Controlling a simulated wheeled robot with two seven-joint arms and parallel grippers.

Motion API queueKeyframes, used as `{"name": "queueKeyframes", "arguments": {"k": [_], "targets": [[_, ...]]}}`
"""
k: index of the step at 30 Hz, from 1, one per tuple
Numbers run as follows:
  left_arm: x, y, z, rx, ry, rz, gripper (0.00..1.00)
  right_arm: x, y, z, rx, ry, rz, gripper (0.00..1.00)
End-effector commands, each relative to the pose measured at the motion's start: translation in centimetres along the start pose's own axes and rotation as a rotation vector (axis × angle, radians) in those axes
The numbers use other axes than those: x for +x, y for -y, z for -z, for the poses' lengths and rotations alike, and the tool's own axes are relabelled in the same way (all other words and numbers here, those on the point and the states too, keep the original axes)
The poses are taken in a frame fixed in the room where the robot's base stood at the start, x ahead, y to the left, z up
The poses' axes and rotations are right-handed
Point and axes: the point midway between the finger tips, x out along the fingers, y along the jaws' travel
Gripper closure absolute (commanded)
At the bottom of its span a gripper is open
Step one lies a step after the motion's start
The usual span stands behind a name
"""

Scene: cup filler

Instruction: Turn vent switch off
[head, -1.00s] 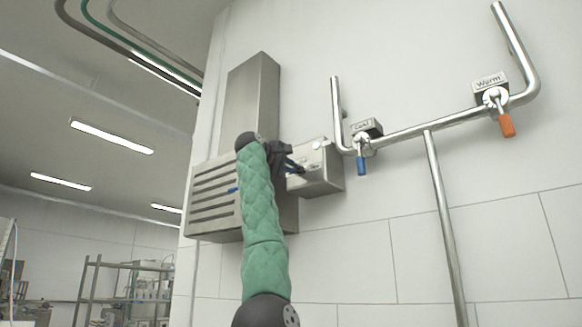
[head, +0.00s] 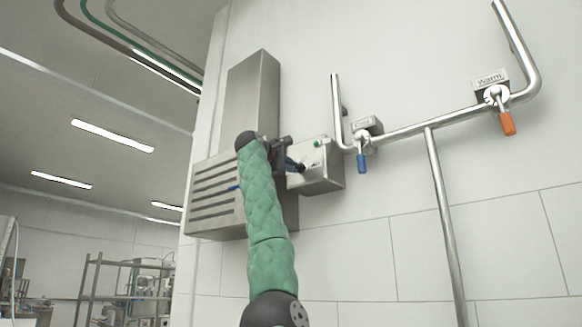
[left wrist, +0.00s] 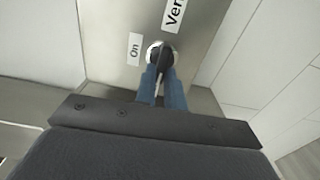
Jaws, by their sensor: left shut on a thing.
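The vent switch is a black knob (left wrist: 166,58) on a silver ring, on a metal control box (head: 325,178) fixed to the wall. In the left wrist view an "On" label (left wrist: 134,49) is left of the knob, and a label reading "Ven", cut off, is above it. My left gripper (left wrist: 163,76) has blue fingers closed on the knob. In the head view the gripper (head: 293,166) is at the box's left front, and my green-sleeved arm hides part of the scene. The fingers cover part of the knob, so its exact setting is unclear. My right gripper is not in view.
A slatted metal vent housing (head: 213,197) is behind my arm. Steel pipes with a blue-handled valve (head: 362,162) and an orange-handled valve (head: 506,123) are to the right. The wall below is clear.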

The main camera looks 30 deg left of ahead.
Motion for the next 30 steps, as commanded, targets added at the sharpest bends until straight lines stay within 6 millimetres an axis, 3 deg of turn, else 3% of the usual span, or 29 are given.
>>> {"name": "queueKeyframes", "arguments": {"k": [3, 4, 7, 18, 30], "targets": [[0.0, 0.1, 0.1, -0.001, 0.000, 0.001, 1.00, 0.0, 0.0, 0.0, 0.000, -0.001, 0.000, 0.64], [0.0, 0.1, 0.1, -0.001, 0.000, 0.001, 0.85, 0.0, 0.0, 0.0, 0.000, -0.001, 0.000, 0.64], [0.0, 0.1, 0.1, 0.000, 0.000, 0.001, 0.67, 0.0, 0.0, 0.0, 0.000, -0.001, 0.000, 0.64], [-0.5, 0.2, 0.0, 0.001, 0.000, 0.000, 0.67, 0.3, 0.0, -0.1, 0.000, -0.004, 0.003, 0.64], [-6.2, 0.2, 0.1, 0.001, -0.001, -0.001, 0.67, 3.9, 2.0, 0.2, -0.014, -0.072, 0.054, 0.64]]}}
